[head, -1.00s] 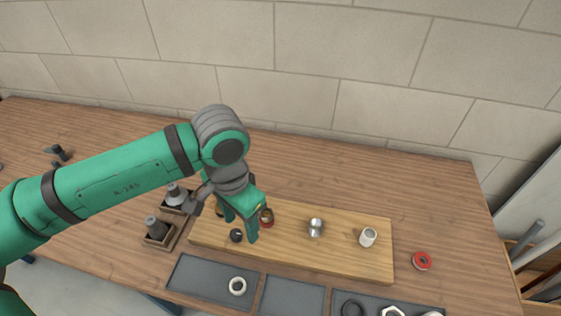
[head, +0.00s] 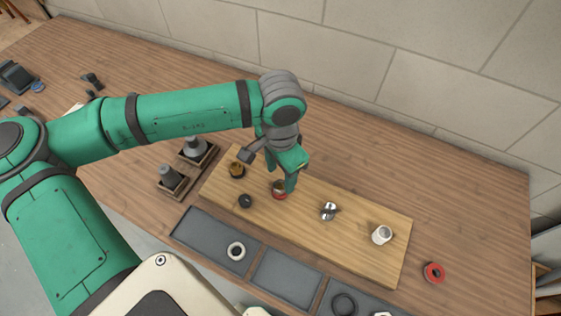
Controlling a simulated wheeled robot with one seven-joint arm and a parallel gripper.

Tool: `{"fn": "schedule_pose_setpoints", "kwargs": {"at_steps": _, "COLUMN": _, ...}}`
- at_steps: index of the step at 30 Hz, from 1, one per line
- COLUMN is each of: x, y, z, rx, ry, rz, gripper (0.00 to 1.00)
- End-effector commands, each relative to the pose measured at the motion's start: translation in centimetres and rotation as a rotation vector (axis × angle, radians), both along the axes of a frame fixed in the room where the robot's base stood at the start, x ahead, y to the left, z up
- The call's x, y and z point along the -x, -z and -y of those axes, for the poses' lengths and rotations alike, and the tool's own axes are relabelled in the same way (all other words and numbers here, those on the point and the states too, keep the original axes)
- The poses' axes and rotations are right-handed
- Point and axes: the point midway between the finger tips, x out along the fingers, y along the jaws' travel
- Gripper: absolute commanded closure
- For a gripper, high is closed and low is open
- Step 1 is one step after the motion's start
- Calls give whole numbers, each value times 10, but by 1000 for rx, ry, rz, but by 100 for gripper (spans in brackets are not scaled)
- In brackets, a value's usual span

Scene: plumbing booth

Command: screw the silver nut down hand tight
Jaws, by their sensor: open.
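The silver fitting (head: 328,211) stands on the wooden board (head: 352,240), right of the middle. It looks like the silver nut on its stub, but it is too small to tell how far the nut is threaded. My gripper (head: 281,178) is open and points down, to the left of the silver fitting and apart from it. Its fingers are over or close beside a red-based brass fitting (head: 279,192) and partly hide it. I cannot tell whether they touch it.
A brass fitting (head: 237,169) and a black one (head: 245,201) stand at the board's left, a white one (head: 382,235) at its right. A red ring (head: 434,273) lies on the table.

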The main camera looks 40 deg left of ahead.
Motion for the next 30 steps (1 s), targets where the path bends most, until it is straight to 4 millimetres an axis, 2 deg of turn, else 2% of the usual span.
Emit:
{"fn": "schedule_pose_setpoints", "kwargs": {"at_steps": 3, "x": 0, "y": 18, "z": 0, "rx": -1, "ry": 1, "rz": -2, "gripper": 50}}
{"fn": "schedule_pose_setpoints", "kwargs": {"at_steps": 9, "x": 1, "y": 36, "z": -1, "rx": 0, "ry": -4, "rz": 0, "gripper": 50}}
{"fn": "schedule_pose_setpoints", "kwargs": {"at_steps": 21, "x": 1, "y": 42, "z": -2, "rx": -1, "ry": -6, "rz": 0, "gripper": 50}}
{"fn": "schedule_pose_setpoints", "kwargs": {"at_steps": 27, "x": 1, "y": 42, "z": -1, "rx": -1, "ry": -4, "rz": 0, "gripper": 95}}
{"fn": "schedule_pose_setpoints", "kwargs": {"at_steps": 30, "x": 1, "y": 42, "z": -1, "rx": 0, "ry": 0, "rz": 0, "gripper": 95}}
